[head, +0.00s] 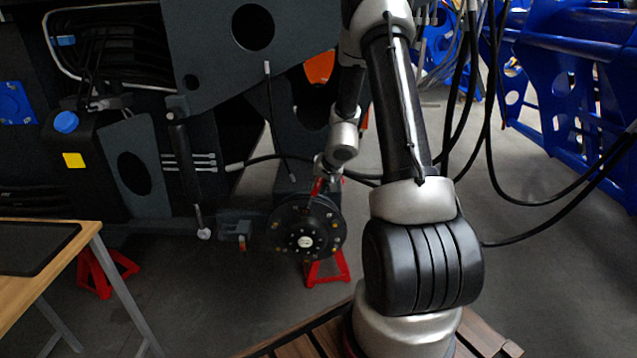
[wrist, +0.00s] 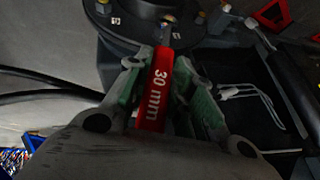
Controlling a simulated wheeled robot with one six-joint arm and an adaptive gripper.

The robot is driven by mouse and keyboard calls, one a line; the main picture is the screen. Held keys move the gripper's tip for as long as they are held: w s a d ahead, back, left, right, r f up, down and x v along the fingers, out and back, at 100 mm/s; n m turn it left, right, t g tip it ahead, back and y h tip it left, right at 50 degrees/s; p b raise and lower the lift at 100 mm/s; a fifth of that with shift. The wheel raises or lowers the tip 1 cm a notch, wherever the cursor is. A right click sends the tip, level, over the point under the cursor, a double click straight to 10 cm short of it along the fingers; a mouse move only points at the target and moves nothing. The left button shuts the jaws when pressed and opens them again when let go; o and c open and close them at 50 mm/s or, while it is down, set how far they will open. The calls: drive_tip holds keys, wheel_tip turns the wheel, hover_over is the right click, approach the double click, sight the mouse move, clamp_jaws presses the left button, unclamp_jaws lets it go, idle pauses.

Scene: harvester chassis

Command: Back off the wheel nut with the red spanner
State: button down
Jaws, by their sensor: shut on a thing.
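The red spanner (wrist: 158,88), marked "30 mm", lies lengthwise between the green-padded fingers of my gripper (wrist: 160,64) in the wrist view. My gripper is shut on its handle. The spanner's far end reaches the edge of the dark round wheel hub (wrist: 140,20). A wheel nut (wrist: 168,19) shows at that end; I cannot tell whether the jaw is seated around it. In the head view, the red spanner (head: 317,187) shows small at the top of the hub (head: 325,225), below my gripper (head: 320,176). The hub face carries several nuts and studs.
A red axle stand (head: 327,268) is under the hub. Black hoses (head: 520,204) hang at the right, and one runs behind my arm. A wooden-edged table (head: 85,238) is at the left. Blue frames (head: 570,75) stand at the back right. Grey floor lies open between.

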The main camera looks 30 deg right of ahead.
drive_tip(key=s+a, duration=0.5)
drive_tip(key=s, duration=0.3)
drive_tip(key=shift+s+a, duration=0.3)
drive_tip(key=shift+s, duration=0.1)
idle(1.1)
drive_tip(key=c, duration=1.9)
unclamp_jaws()
drive_tip(key=shift+c, duration=0.2)
clamp_jaws()
